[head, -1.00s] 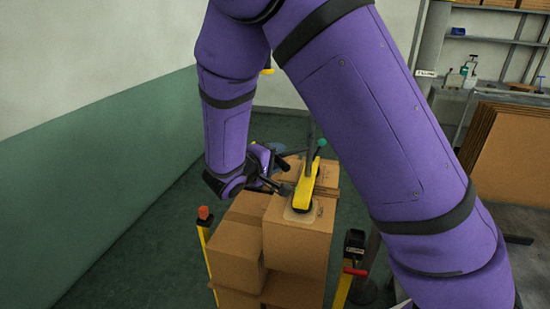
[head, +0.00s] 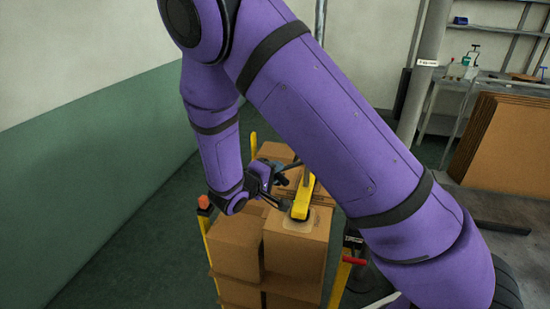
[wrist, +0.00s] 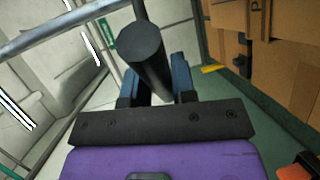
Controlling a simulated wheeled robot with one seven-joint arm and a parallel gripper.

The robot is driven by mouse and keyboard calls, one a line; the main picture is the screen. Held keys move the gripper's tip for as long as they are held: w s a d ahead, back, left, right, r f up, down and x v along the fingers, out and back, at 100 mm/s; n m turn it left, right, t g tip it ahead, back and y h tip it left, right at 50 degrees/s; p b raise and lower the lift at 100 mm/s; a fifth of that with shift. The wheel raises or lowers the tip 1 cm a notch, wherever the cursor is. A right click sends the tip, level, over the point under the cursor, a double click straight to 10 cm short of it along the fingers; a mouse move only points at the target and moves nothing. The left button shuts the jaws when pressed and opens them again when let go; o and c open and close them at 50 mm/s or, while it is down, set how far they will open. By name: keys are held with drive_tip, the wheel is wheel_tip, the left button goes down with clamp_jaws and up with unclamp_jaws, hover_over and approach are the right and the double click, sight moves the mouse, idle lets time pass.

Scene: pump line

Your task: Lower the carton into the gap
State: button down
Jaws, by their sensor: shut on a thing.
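My gripper (head: 268,178) is shut on the dark round handle (wrist: 145,50) of a yellow lifting tool (head: 302,197), between its blue finger pads in the wrist view. The tool's foot stands on the top of a brown carton (head: 296,255), on a paler patch. The carton is upright, with its top about level with the neighbouring carton (head: 234,248) on its left. A lower layer of cartons (head: 290,299) is under them. The gap is largely hidden by the carton; I cannot tell whether its bottom touches the layer below.
More cartons (head: 276,152) stand behind. Yellow posts flank the stack, one with an orange cap (head: 203,202) at left and one with a red handle (head: 354,261) at right. Flat cardboard sheets (head: 510,145) lean at the far right. Floor at left is clear.

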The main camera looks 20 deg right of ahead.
drive_tip(key=shift+f, duration=0.8)
drive_tip(key=c, duration=1)
unclamp_jaws()
drive_tip(key=shift+a, duration=0.1)
drive_tip(key=v, duration=1)
drive_tip(key=shift+s+a+r, duration=0.15)
drive_tip(key=shift+s+a, duration=0.1)
drive_tip(key=shift+s, duration=0.05)
drive_tip(key=shift+o, duration=0.4)
